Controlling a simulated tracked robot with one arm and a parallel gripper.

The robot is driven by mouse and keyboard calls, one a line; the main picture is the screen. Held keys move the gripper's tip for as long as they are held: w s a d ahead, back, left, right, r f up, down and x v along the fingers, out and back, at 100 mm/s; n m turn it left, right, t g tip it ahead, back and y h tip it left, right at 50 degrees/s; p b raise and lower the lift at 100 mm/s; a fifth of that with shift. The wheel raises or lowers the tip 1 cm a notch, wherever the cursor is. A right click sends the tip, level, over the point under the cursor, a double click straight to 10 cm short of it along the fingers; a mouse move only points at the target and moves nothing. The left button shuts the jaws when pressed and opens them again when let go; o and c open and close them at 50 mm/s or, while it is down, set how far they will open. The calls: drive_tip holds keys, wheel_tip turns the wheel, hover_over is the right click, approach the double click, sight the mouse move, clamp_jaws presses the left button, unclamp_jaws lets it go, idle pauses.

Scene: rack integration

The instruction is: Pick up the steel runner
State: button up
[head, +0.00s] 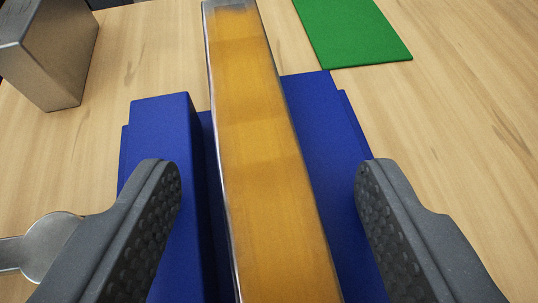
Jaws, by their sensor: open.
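The steel runner (262,160) is a long bar with silver edges. Its broad top face looks amber, like a reflection of the wood. It runs from the top of the head view down past the bottom edge, tilted slightly, so its near end is out of view. It sits on a blue holder (160,130) that shows on both sides of it. My gripper (268,178) is open, with one dark, dimpled finger to the left of the runner and one to the right. Clear gaps show between both fingers and the runner.
A metal block (52,55) stands at the upper left on the wooden table (460,110). A green mat (352,30) lies at the upper right. A round-ended metal piece (52,245) lies at the lower left beside my left finger. The right side of the table is clear.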

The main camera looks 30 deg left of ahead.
clamp_jaws()
idle(0.3)
